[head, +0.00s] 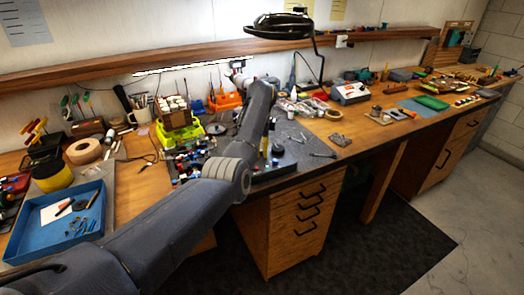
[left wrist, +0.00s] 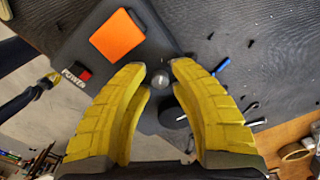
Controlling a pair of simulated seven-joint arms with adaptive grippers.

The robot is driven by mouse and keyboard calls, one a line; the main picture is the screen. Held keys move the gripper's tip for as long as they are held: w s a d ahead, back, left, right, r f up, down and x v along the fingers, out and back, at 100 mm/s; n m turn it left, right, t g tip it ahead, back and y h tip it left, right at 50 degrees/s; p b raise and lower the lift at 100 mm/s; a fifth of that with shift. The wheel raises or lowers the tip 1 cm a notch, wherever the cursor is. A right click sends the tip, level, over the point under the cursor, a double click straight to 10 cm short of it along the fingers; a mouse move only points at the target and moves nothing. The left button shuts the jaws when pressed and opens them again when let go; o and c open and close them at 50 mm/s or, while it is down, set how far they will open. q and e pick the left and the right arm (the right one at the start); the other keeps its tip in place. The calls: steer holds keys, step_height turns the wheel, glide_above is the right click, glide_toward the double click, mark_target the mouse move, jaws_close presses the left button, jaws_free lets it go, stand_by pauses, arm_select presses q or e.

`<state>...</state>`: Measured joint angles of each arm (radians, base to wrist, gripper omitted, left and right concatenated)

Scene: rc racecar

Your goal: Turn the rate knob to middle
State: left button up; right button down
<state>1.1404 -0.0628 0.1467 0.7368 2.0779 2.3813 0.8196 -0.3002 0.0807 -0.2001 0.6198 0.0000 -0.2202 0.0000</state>
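In the left wrist view, a dark box carries an orange screen (left wrist: 117,37), a switch marked POWER (left wrist: 76,75) and a small round silver knob (left wrist: 160,80). No label on the knob is readable, and I cannot tell its setting. My left gripper (left wrist: 158,68) is open, its yellow fingers either side of the knob with gaps to it. In the head view the left gripper (head: 267,148) points down over the dark mat, small and partly hidden by my own arm. The box is hard to make out there. My right gripper is in neither view.
A dark disc (left wrist: 172,112) lies beyond the knob, between the fingers. Small tools lie to the right. In the head view, a blue tray (head: 38,240) and a yellow-green bin (head: 180,136) stand left on the crowded bench. A lamp (head: 280,26) hangs above.

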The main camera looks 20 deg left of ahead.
arm_select(q)
jaws_close()
steer(key=m, duration=0.4)
stand_by(0.4)
steer(key=shift+o, duration=2.2)
jaws_free()
